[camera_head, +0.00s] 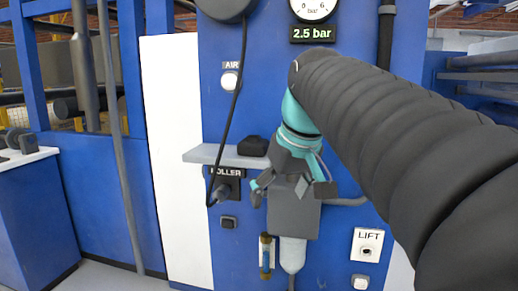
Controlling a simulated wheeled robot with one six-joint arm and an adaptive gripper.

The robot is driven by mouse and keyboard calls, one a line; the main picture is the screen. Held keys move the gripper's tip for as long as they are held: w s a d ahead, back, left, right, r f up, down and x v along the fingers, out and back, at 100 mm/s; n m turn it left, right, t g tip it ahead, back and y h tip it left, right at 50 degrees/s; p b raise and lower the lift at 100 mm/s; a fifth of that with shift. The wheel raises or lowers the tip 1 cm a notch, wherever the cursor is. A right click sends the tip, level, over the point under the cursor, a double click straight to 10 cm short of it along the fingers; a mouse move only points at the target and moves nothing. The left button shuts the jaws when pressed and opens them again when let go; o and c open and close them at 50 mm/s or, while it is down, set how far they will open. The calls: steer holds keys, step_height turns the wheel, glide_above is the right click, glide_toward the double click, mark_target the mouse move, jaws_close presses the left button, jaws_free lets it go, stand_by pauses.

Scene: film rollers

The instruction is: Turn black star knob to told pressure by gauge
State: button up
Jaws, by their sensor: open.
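The round white pressure gauge (313,9) is cut off by the top edge, and its needle cannot be read. I cannot make out the black star knob; my gripper and arm cover the area above the block. Whether the fingers touch anything cannot be told.
A grey shelf (210,155) with a black object (252,146) on it juts out left of my gripper. A black cable (232,110) hangs in front of the panel. AIR (230,79), ROLLER and LIFT (367,245) controls surround the area. My dark arm covers the right side.

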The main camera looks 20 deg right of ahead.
steer(key=w+d+r+n+p, duration=0.1)
steer(key=w+d+r, duration=0.2)
steer(key=d+r, duration=0.35)
steer(key=w+d+r+n, duration=0.2)
steer(key=d+r, duration=0.2)
steer(key=r, duration=0.6)
steer(key=shift+g+y, duration=0.3)
steer(key=b+x, duration=0.3)
steer(key=x, duration=1)
steer(key=shift+w+d+f, duration=0.1)
steer(key=shift+w+f, duration=0.05)
steer(key=shift+f, duration=0.05)
steer(key=c, duration=1.1)
